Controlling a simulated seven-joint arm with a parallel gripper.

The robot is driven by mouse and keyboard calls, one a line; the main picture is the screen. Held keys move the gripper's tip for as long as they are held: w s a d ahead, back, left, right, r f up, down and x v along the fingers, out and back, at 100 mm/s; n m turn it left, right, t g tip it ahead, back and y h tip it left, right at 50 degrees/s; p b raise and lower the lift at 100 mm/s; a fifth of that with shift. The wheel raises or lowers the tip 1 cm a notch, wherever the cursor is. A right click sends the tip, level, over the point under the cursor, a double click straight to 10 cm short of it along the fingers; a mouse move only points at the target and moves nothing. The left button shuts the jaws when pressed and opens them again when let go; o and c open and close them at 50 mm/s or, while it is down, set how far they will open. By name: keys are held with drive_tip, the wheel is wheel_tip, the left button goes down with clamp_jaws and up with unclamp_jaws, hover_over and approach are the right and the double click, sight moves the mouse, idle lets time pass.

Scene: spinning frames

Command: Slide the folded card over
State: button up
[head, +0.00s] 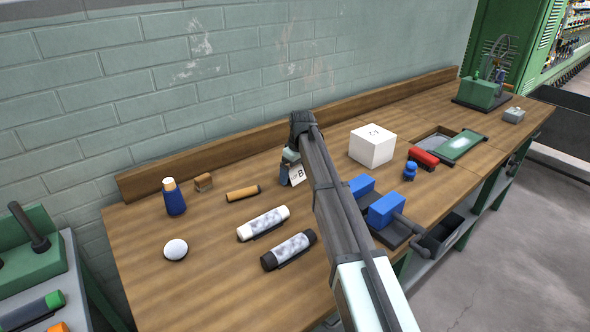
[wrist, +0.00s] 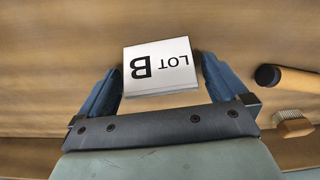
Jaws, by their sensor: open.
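The folded card (wrist: 160,66) is white and printed "LOT B". In the wrist view it sits between the two blue fingers of my gripper (wrist: 160,85), close to both; I cannot tell whether either finger touches it. In the head view the card (head: 298,175) shows as a small white tilted face marked "B", partly hidden by my gripper (head: 288,172). My gripper is open, pointing down at the wooden bench around the card.
On the wooden bench (head: 150,240), left of my gripper, are a brown cylinder (head: 242,194), two rolls (head: 263,223) (head: 289,250), a blue bottle (head: 174,198) and a white dome (head: 175,249). A white box (head: 371,146) and blue blocks (head: 386,210) stand to the right.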

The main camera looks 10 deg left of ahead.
drive_tip(key=c, duration=1)
drive_tip(key=shift+o, duration=0.2)
drive_tip(key=shift+a, duration=0.1)
drive_tip(key=shift+s+a, duration=0.4)
drive_tip(key=shift+a, duration=0.7)
drive_tip(key=shift+s+a, duration=0.35)
drive_tip(key=shift+a, duration=0.7)
drive_tip(key=shift+s+a, duration=0.4)
drive_tip(key=shift+a, duration=0.7)
drive_tip(key=o, duration=1)
drive_tip(key=shift+c, duration=0.2)
